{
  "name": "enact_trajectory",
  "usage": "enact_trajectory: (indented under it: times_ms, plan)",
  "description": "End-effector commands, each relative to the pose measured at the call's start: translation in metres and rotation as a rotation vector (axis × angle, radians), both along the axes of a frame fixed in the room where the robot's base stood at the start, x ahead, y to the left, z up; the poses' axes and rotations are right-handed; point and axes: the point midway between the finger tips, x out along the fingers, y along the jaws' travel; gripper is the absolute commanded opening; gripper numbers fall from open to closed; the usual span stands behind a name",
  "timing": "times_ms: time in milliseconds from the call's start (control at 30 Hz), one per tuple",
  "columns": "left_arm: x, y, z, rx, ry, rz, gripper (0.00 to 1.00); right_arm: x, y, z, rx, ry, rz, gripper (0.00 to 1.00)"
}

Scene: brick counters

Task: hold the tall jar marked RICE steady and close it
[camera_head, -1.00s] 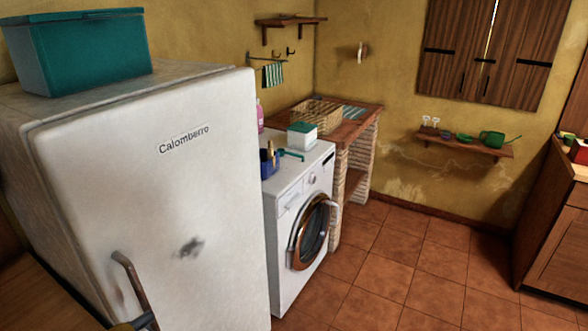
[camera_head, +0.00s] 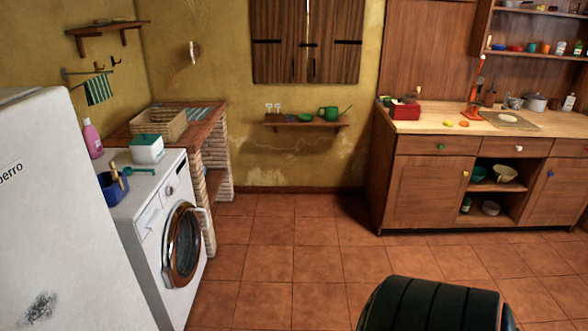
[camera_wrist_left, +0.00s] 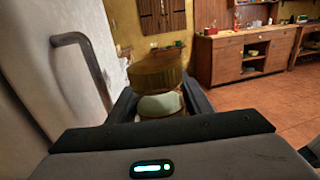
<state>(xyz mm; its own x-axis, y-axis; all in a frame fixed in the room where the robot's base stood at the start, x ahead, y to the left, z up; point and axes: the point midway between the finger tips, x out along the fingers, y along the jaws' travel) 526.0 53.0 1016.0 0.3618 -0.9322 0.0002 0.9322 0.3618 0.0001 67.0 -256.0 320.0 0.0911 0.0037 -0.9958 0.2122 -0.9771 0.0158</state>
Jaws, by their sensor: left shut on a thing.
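In the left wrist view, my left gripper (camera_wrist_left: 158,88) is shut on a jar-like thing (camera_wrist_left: 157,72). It has a golden-brown round upper part and a pale greenish patch lower down, between the fingers. The wrist housing hides its lower end. I see no RICE marking on it, so I cannot tell whether it is the tall jar. Neither gripper shows in the head view now, and my right gripper is in no current view.
A white fridge (camera_head: 60,220) stands at the left, beside a washing machine (camera_head: 165,225). The tiled floor (camera_head: 290,260) between is clear. A dark ribbed shape (camera_head: 435,305), unclear to me, fills the bottom right.

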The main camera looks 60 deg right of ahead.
Motion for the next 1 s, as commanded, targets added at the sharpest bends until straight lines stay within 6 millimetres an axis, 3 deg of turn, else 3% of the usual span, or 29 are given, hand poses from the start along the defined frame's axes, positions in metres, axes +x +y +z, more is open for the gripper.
enact_trajectory:
  times_ms: [133,233,500,633,767,1000]
  plan:
    - [0.000,0.008,0.001,-0.004,0.001,0.014,0.00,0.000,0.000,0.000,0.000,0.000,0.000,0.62]
    - [-0.001,0.026,0.004,-0.007,0.002,0.044,0.00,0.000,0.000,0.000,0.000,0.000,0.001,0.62]
    - [-0.013,0.107,0.015,-0.009,0.005,0.180,0.00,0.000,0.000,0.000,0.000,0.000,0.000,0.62]
    - [-0.021,0.137,0.021,-0.005,0.004,0.229,0.00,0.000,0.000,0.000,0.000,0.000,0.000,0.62]
    - [-0.024,0.150,0.024,0.000,0.000,0.250,0.00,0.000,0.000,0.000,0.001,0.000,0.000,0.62]
    - [-0.024,0.151,0.024,0.000,0.000,0.251,0.00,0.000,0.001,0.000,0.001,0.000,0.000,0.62]
